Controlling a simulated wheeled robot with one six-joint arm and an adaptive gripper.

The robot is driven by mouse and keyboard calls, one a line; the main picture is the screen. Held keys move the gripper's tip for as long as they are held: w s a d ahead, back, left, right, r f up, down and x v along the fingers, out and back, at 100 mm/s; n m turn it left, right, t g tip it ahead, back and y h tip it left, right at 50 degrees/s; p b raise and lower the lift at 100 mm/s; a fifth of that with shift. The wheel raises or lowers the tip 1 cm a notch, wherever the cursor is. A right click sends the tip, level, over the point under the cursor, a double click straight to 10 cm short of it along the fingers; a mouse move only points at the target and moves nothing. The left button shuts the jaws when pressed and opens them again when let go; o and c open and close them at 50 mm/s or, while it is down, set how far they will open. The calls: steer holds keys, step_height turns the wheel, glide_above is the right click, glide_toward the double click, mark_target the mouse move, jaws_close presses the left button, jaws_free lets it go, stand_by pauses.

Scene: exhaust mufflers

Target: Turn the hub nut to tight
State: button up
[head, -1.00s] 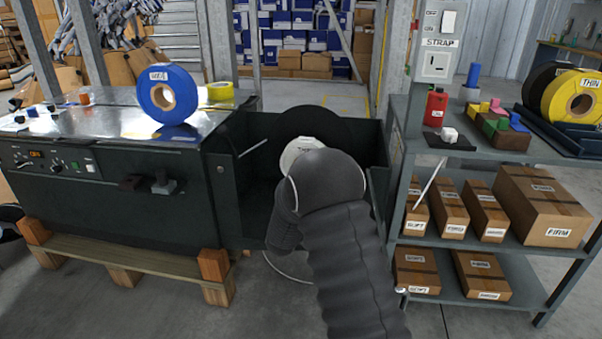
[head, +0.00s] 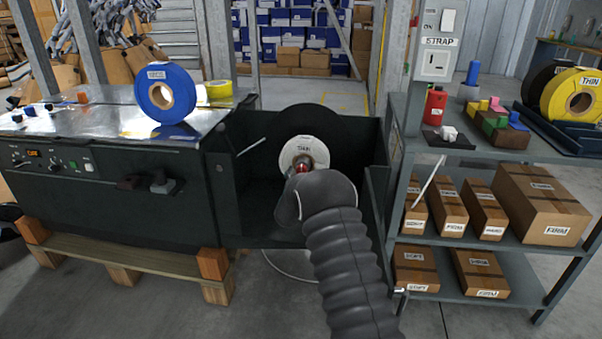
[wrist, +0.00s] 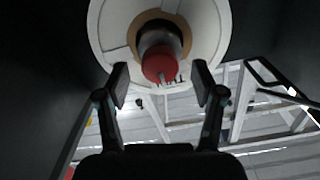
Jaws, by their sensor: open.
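The red hub nut (wrist: 158,64) sits at the centre of a white round hub (wrist: 112,30) with a tan ring around its core. In the wrist view my gripper (wrist: 160,82) is open, with one finger on each side below the nut and a visible gap to each. In the head view the white hub (head: 290,150) carries a label that seems to read THIN, and a little of the red nut (head: 303,162) shows. My dark arm covers the hub's lower part and hides most of my gripper there.
A large black disc (head: 335,125) stands behind the hub inside a dark open bin (head: 258,180). The machine bench (head: 100,180) with a blue roll (head: 153,105) stands left. A shelf (head: 420,150) with boxes and a strap switch panel (head: 437,62) stand close on the right.

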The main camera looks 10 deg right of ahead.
steer(key=shift+x, duration=0.8)
steer(key=c, duration=1.1)
steer(key=shift+c, duration=0.2)
